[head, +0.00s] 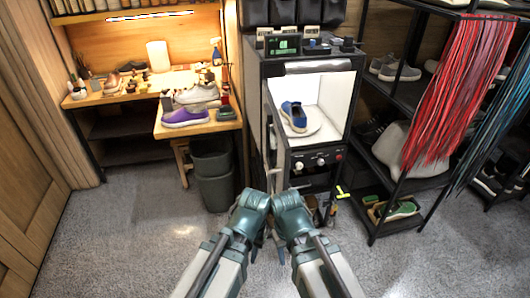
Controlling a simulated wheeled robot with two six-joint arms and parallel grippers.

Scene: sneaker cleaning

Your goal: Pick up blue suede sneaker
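The blue suede sneaker (294,115) stands inside the lit white chamber of a tall dark machine. It rests on a round white plate (301,129), and the chamber front is open. My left gripper (258,242) and my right gripper (278,246) are low in the middle of the head view, close together in front of the machine. Both are well below and apart from the sneaker. The wrists partly cover the grippers, so their fingers are too unclear to show whether they are open or shut.
The machine's door (275,140) stands open at the chamber's left. A grey bin (214,180) is left of the machine. A wooden bench (230,124) holds a purple sneaker (186,117). A dark rack (372,228) with shoes and red hanging strands (465,90) stands right. Carpet is free at left.

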